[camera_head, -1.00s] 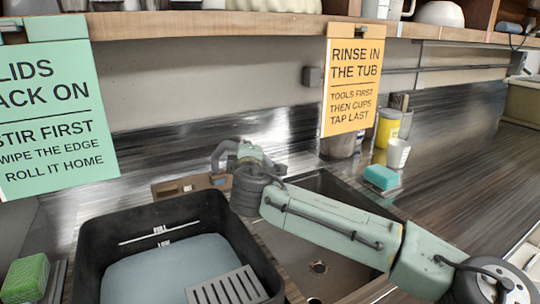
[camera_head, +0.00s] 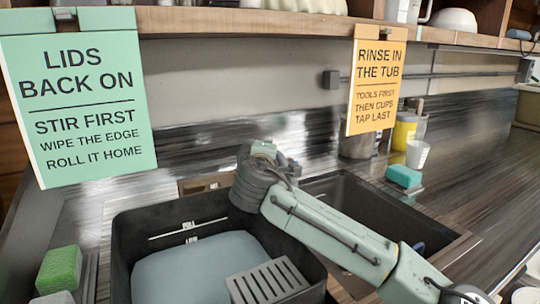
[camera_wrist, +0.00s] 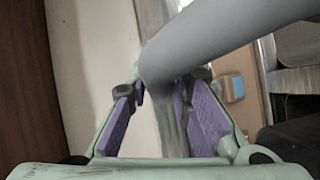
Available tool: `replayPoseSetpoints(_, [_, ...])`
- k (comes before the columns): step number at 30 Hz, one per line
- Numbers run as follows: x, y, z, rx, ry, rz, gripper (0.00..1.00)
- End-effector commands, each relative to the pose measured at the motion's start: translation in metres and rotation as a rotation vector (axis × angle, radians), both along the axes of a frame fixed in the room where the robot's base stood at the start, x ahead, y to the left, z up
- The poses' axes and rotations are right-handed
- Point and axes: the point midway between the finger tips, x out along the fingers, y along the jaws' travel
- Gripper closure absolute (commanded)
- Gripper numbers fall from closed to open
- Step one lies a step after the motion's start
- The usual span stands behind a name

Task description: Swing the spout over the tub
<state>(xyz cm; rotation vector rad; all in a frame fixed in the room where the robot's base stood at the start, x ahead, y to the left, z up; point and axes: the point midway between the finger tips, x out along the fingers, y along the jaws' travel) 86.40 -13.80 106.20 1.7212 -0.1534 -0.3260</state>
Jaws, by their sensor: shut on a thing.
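The black tub (camera_head: 130,235) stands at the lower middle in the head view, with FULL and LOW marks inside and grey-blue water (camera_head: 195,265) in it. The spout (camera_wrist: 225,40) is a smooth grey tube that runs between my fingers in the wrist view. My gripper (camera_head: 264,152) is shut on it, with purple pads on either side. In the head view my gripper is by the tub's back right corner, between tub and sink, and hides the spout. The spout's outlet is not visible.
The sink basin (camera_head: 375,210) lies right of the tub, partly behind my arm. A grey slotted grate (camera_head: 268,283) sits at the tub's front right. A green sponge (camera_head: 60,268) is left. A teal block (camera_head: 404,176), white cup (camera_head: 417,154) and yellow container (camera_head: 404,131) stand back right.

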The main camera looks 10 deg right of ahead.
Motion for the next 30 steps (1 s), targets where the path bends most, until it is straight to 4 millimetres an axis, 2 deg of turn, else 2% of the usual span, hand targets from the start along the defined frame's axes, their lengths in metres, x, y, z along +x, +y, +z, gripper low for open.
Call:
replayPoseSetpoints(1, [-0.0001, 0.0063, 0.0030, 0.001, -0.008, 0.014, 1.00])
replayPoseSetpoints(9, [-0.0002, 0.0052, 0.0024, 0.000, -0.005, 0.011, 1.00])
replayPoseSetpoints(10, [-0.0003, 0.0051, 0.0023, 0.000, -0.005, 0.011, 0.80])
replayPoseSetpoints(19, [-0.0001, 0.0017, 0.0003, 0.000, -0.001, 0.003, 0.60])
replayPoseSetpoints(30, [0.0002, 0.0003, 0.0051, 0.001, 0.000, 0.000, 0.60])
